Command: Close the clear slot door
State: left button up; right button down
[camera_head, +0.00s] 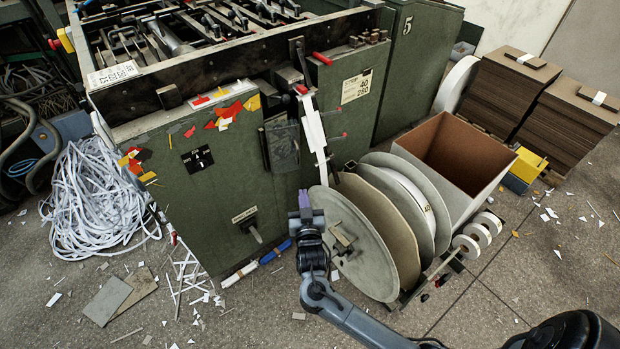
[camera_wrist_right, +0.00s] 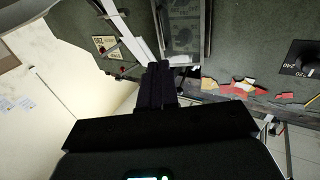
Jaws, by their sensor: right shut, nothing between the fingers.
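A clear, dark-looking slot door (camera_head: 283,144) in a metal frame is on the green front of the machine, left of a white strip. I cannot tell how far it stands from the machine face. It also shows in the right wrist view (camera_wrist_right: 183,28), just beyond the fingertips. My right gripper (camera_head: 304,199) is in front of the machine, below and right of the door in the head view. Its dark fingers (camera_wrist_right: 158,72) are shut and empty. I cannot tell whether they touch the door. My left gripper is not in view.
Large grey reels (camera_head: 352,247) stand close to the right of my right gripper. A brown-lined open bin (camera_head: 458,152) is behind them. A long white strip (camera_head: 314,130) hangs beside the door. A lever (camera_head: 254,232) sticks out lower on the machine front. Paper scraps litter the floor.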

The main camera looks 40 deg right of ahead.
jog(key=b, duration=0.6)
send_near(298, 157)
jog(key=x, duration=0.5)
jog(key=shift+f, duration=0.2)
jog(key=shift+b+x, duration=0.7)
jog(key=shift+x, duration=0.2)
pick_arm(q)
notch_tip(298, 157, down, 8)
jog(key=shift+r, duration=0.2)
pick_arm(e)
jog(key=shift+r, duration=0.15)
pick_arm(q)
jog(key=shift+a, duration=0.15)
